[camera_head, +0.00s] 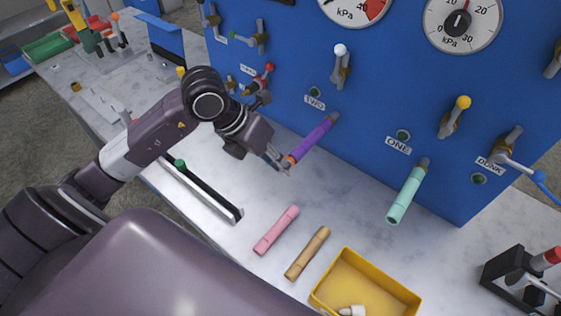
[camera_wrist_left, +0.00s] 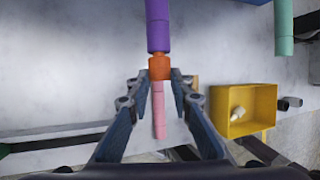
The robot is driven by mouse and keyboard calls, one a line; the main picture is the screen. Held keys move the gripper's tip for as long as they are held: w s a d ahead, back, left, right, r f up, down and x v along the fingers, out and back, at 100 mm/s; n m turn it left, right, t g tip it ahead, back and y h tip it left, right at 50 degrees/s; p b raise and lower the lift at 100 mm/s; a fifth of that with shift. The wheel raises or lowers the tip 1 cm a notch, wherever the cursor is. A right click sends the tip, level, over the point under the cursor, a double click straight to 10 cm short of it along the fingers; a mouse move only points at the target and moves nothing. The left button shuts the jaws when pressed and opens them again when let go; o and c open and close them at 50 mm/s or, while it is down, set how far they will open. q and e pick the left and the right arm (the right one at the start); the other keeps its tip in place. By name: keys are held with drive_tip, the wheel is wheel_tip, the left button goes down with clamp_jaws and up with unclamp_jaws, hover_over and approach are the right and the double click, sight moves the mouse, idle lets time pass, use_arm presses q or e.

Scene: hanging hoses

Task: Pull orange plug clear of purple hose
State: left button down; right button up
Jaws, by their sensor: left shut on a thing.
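The purple hose (camera_head: 311,141) sticks out from the blue panel by the label TWO and slants down to the left. It also shows at the top of the left wrist view (camera_wrist_left: 158,25). The orange plug (camera_wrist_left: 159,67) sits at the hose's free end, touching it; how deep it goes in is hidden. In the head view only a bit of the plug (camera_head: 291,160) shows. My left gripper (camera_head: 284,167) is at the hose end, its fingers shut on the plug from both sides. My right gripper is not in view.
A mint hose (camera_head: 408,193) hangs by the label ONE. A pink tube (camera_head: 276,230) and a tan tube (camera_head: 307,253) lie on the bench. A yellow bin (camera_head: 398,301) with a white piece stands nearby. A black rack (camera_head: 505,276) stands at the right.

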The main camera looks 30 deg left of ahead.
use_arm(q)
drive_tip(key=shift+s, duration=0.45)
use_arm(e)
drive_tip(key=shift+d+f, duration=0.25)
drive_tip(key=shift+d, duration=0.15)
use_arm(q)
drive_tip(key=shift+s+b, duration=0.1)
drive_tip(key=shift+b, duration=0.2)
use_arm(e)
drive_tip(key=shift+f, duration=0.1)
use_arm(q)
drive_tip(key=s, duration=0.1)
drive_tip(key=s+b, duration=0.2)
drive_tip(key=s, duration=0.1)
drive_tip(key=shift+s+a, duration=0.1)
drive_tip(key=shift+a, duration=0.25)
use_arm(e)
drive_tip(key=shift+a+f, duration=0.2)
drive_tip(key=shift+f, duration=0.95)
use_arm(q)
drive_tip(key=shift+r, duration=0.1)
drive_tip(key=shift+s+a+r+p, duration=0.2)
drive_tip(key=shift+s+r+p, duration=1.3)
drive_tip(key=shift+p, duration=1)
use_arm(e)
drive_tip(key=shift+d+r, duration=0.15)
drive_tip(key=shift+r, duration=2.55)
